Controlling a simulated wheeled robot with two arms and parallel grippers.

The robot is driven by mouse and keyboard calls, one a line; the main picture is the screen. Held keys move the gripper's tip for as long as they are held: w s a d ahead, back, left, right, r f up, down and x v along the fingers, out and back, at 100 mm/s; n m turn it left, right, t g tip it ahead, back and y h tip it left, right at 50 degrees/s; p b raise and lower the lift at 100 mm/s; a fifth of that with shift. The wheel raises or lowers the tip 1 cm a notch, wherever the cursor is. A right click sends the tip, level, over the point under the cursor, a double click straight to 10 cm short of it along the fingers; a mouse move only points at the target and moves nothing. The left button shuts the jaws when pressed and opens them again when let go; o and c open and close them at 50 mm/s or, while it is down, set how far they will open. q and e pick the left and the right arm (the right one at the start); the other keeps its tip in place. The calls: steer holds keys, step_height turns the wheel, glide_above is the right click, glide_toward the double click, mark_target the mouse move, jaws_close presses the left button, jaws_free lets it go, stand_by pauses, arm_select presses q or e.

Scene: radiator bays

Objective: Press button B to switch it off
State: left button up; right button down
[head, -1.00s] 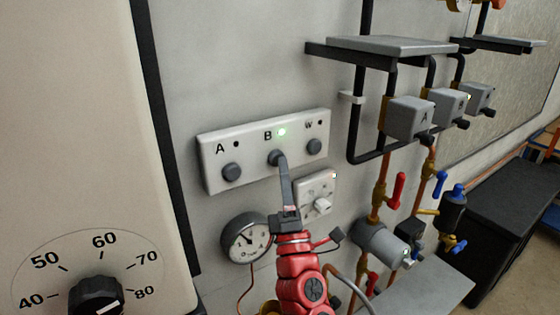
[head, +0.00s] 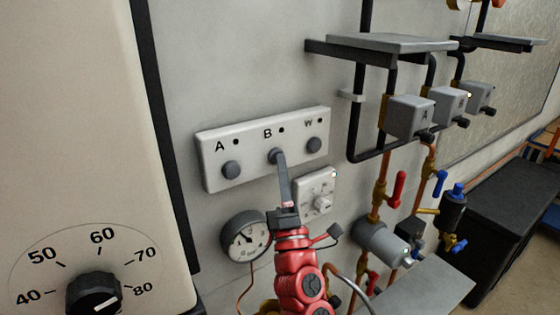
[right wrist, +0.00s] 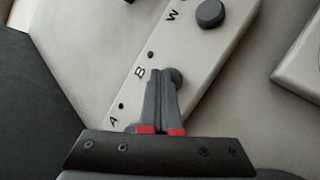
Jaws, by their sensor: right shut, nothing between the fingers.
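A pale panel (head: 213,177) on the wall carries three round dark buttons marked A, B and W, each with a small lamp. Button B (head: 274,155) is the middle one, and its lamp (head: 282,130) is dark. Button A (head: 231,169) is at the left and button W (head: 314,145) at the right; their lamps are dark too. My right gripper (head: 279,158) is shut and empty, with its fingertips at button B. In the right wrist view the fingertips (right wrist: 163,73) overlap button B (right wrist: 175,76) and partly hide it; contact is hard to tell. My left gripper is not in view.
A small white box with a knob (head: 322,204) and a round gauge (head: 245,238) sit below the panel. Pipes with a red valve lever (head: 398,189) and grey boxes (head: 409,117) stand to the right. A big dial (head: 94,294) is at lower left.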

steer(key=shift+w+a, duration=0.1)
stand_by(0.4)
steer(key=shift+s+d, duration=0.2)
steer(key=shift+s, duration=0.1)
